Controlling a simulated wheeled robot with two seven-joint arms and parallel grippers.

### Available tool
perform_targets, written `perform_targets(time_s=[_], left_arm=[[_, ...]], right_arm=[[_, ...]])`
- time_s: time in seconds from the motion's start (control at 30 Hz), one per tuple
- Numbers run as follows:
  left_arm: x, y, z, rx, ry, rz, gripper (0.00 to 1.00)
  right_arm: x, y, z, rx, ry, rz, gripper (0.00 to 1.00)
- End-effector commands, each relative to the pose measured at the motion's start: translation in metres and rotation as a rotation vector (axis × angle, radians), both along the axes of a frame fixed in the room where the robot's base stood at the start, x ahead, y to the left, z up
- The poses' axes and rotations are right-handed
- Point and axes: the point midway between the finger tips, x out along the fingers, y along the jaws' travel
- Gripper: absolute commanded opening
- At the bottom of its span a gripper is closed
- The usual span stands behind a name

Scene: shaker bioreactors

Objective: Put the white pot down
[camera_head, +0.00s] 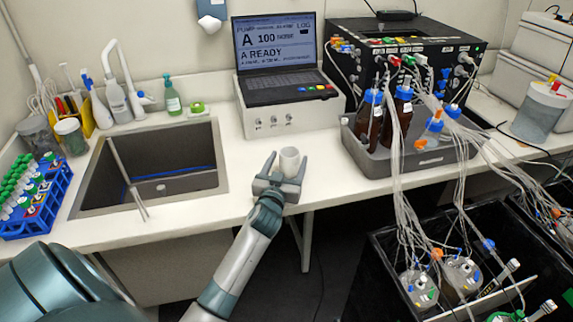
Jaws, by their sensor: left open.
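The white pot (290,161) is a small, open-topped cup, upright near the front edge of the white counter, in front of the laptop. My left gripper (285,170) reaches in from the front, with one finger to each side of the pot. Its jaws are open, and the left finger stands apart from the pot wall. The pot's lower part is hidden by the gripper, so I cannot tell for certain whether its base touches the counter. My right gripper is not in view.
A sink (150,187) lies to the left, with a blue tube rack (38,200) beyond it. A laptop (278,62) on a white box stands behind. A grey tray (415,158) with bottles and tubing is at right. Counter (240,165) around the pot is bare.

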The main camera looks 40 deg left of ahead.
Motion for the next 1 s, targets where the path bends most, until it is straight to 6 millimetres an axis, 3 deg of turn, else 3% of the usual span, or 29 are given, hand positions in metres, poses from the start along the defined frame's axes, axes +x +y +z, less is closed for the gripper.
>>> perform_targets(time_s=[0.27, 0.8, 1.0], left_arm=[[-0.011, -0.004, 0.001, 0.000, 0.001, 0.000, 0.67], [-0.094, -0.034, 0.001, -0.001, 0.000, 0.000, 0.67], [-0.110, -0.040, 0.002, 0.000, -0.001, 0.000, 0.67]], right_arm=[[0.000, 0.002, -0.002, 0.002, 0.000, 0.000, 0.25], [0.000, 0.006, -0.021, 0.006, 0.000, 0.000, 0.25], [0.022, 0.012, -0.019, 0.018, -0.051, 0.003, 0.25]])
